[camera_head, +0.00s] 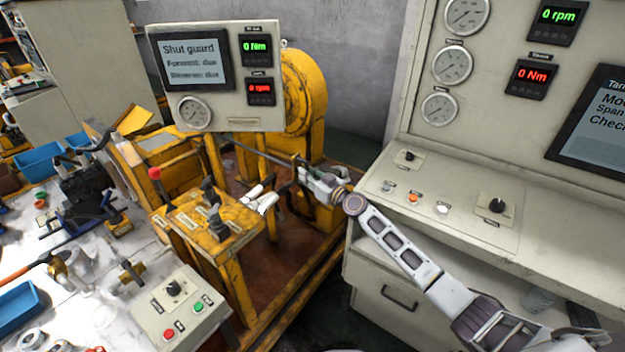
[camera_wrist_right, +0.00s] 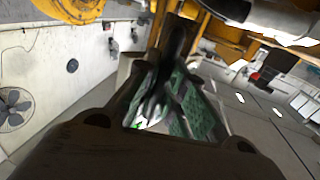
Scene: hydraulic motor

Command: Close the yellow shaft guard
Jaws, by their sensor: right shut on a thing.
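My right gripper (camera_head: 308,176) reaches in from the lower right to the yellow test stand. In the right wrist view its green-padded fingers (camera_wrist_right: 178,88) are closed on a dark bar-like handle (camera_wrist_right: 181,42). The large round yellow housing (camera_head: 308,92) stands behind the gripper, partly hidden by the hanging display panel. I cannot clearly make out the shaft guard's outline or whether the handle belongs to it. The display (camera_head: 191,61) reads "Shut guard".
A yellow lever stand (camera_head: 205,225) with black levers is left of the gripper. A grey control console (camera_head: 450,195) stands at the right. A button box (camera_head: 180,308) and a cluttered workbench (camera_head: 90,325) fill the lower left.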

